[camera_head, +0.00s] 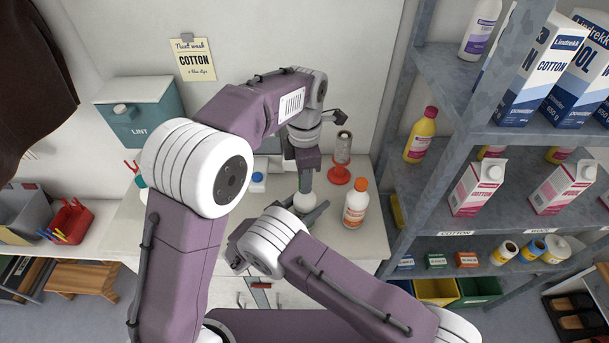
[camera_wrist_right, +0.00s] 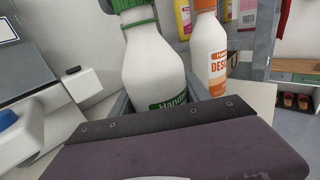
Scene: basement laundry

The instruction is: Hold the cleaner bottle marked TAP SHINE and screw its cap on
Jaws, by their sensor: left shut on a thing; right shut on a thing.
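A white bottle (camera_wrist_right: 155,65) with a green label starting "Hand" stands upright between my right gripper's fingers (camera_wrist_right: 163,95); no TAP SHINE marking is legible. Its ribbed green cap (camera_wrist_right: 138,18) is at the top edge of the right wrist view. In the head view the white bottle (camera_head: 304,203) shows partly on the counter, with my right gripper (camera_head: 308,214) shut around it, mostly behind my arm. My left gripper (camera_head: 305,184) points down over the bottle's top and is shut on the cap, which it hides in the head view.
An orange-capped white bottle (camera_head: 355,204) stands close to the right; it also shows in the right wrist view (camera_wrist_right: 208,55). A red-based cylinder (camera_head: 340,160) stands behind. A blue-lidded container (camera_head: 258,182) is to the left. Grey shelving (camera_head: 398,155) borders the counter (camera_head: 340,240) on the right.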

